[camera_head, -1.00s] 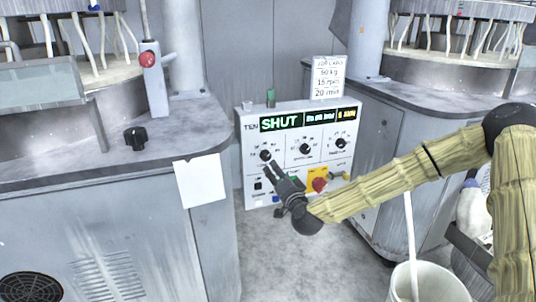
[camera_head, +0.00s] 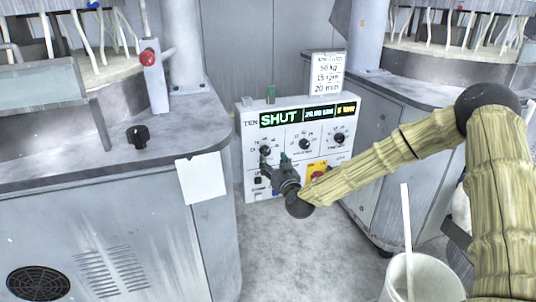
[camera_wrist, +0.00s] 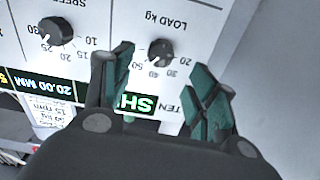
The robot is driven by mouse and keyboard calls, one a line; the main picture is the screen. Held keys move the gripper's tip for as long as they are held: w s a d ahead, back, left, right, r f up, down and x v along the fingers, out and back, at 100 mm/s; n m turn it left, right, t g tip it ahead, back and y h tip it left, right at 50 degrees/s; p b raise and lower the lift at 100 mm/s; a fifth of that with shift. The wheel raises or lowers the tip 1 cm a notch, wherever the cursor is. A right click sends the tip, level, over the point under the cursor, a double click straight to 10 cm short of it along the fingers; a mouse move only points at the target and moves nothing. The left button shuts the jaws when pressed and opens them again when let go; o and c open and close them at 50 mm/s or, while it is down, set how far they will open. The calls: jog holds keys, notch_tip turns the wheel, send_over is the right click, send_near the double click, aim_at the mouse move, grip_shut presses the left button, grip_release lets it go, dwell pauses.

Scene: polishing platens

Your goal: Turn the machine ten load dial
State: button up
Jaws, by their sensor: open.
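The machine ten panel (camera_head: 252,180) is a white box between two grey machines, with "TEN" and a lit "SHUT" display. Its black load dial (camera_head: 265,150) is the left one of three dials. In the wrist view the panel is upside down, and the load dial (camera_wrist: 160,52) sits under the words "LOAD kg" with a printed scale. My gripper (camera_head: 273,162) is open and empty in front of the panel, just below the load dial. In the wrist view its two green-padded fingers (camera_wrist: 163,80) stand apart, with the dial showing beyond the gap. I cannot tell whether they touch it.
A speed dial (camera_wrist: 56,32) is beside the load dial. A red stop knob (camera_head: 317,176) on yellow is low on the panel, close to my arm. A white card (camera_head: 326,75) stands above it. A white bucket (camera_head: 424,278) stands at the lower right.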

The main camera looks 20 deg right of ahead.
aim_at(267, 152)
jog(key=w, duration=0.6)
jog(key=shift+w+a, duration=0.1)
jog(key=shift+w, duration=0.3)
jog(key=c, duration=1)
